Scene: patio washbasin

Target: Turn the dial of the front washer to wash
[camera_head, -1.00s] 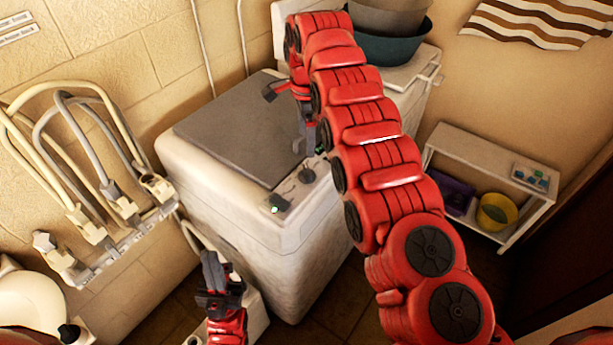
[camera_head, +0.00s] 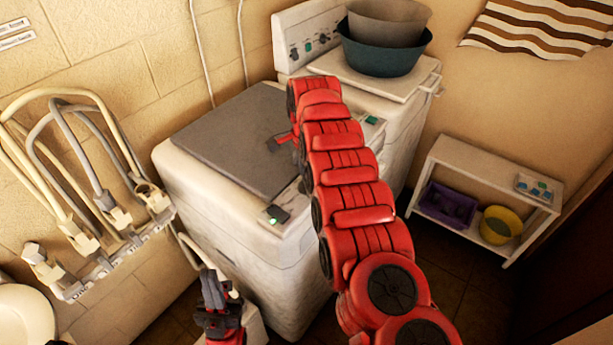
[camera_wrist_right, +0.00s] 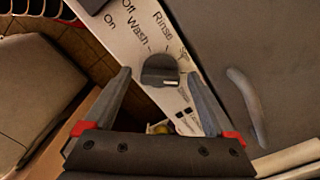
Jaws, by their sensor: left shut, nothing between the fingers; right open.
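The front washer (camera_head: 295,255) is a white machine with a grey lid (camera_head: 228,135) in the middle of the head view. In the right wrist view its dark dial (camera_wrist_right: 160,70) sits on a white panel (camera_wrist_right: 118,38) lettered On, Off, Wash and Rinse. The dial is hidden behind my right arm in the head view. My right gripper (camera_wrist_right: 158,76) is open, its fingertips on either side of the dial; I cannot tell whether they touch it. My left gripper (camera_head: 210,280) is shut and empty, low in front of the washer's left side.
A second white machine (camera_head: 308,40) with knobs stands behind, with stacked bowls (camera_head: 385,58) on top. A low white shelf (camera_head: 480,150) holds a purple basket (camera_head: 447,207) and yellow bucket (camera_head: 500,225).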

